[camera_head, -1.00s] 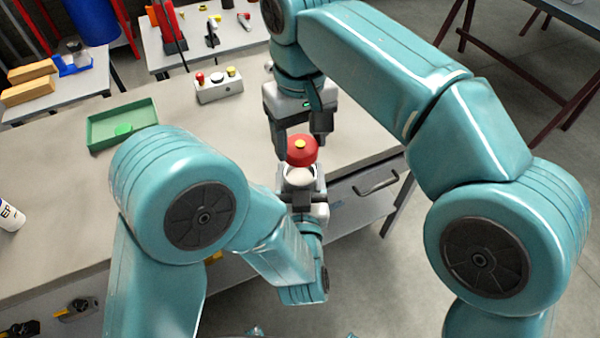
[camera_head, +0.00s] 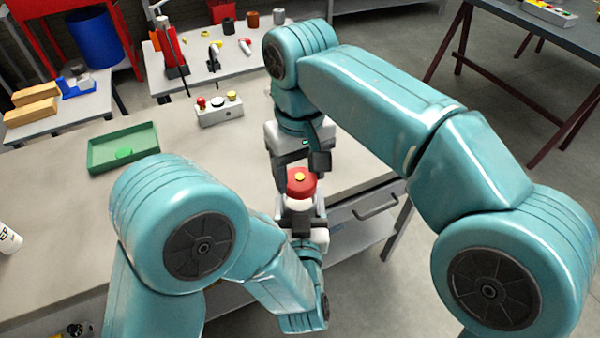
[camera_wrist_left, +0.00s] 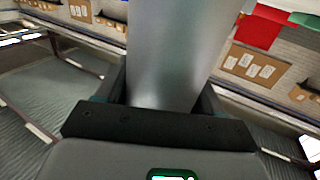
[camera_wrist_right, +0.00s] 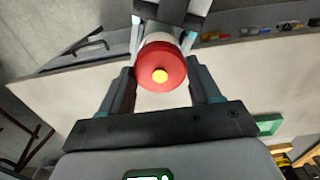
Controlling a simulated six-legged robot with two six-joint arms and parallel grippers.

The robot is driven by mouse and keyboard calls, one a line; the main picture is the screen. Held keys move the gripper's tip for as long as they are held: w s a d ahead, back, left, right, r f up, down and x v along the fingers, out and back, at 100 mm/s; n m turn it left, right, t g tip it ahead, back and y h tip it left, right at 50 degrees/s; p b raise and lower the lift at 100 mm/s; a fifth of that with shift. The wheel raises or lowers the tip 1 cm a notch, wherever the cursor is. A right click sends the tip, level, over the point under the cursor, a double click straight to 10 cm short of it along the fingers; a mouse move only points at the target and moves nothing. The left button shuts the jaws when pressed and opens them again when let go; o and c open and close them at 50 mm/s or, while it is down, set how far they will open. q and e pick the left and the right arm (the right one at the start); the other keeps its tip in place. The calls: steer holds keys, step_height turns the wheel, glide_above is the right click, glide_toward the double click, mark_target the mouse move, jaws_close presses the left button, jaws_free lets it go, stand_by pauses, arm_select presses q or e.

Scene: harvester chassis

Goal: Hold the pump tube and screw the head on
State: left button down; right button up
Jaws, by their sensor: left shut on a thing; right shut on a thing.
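The red pump head (camera_head: 303,187) has a yellow centre and sits at the top of the upright tube (camera_head: 299,204). I cannot tell whether its thread is engaged. My right gripper (camera_head: 300,171) is above it, pointing down, shut on the head. In the right wrist view the head (camera_wrist_right: 158,82) shows between the two fingers, with the tube's pale end behind it. My left gripper (camera_head: 299,220) is below, shut on the tube. In the left wrist view the grey metallic tube (camera_wrist_left: 172,55) stands between the fingers and fills the middle.
The workbench (camera_head: 60,210) carries a green tray (camera_head: 124,150) and a button box (camera_head: 220,110). A white bottle (camera_head: 9,238) stands at its left edge. A drawer handle (camera_head: 376,208) is on the bench front, right of the tube. A blue barrel (camera_head: 92,40) is farther back.

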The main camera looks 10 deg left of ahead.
mark_target(289, 211)
steer(key=shift+f, duration=0.1)
steer(key=shift+f, duration=0.8)
steer(key=shift+f, duration=0.55)
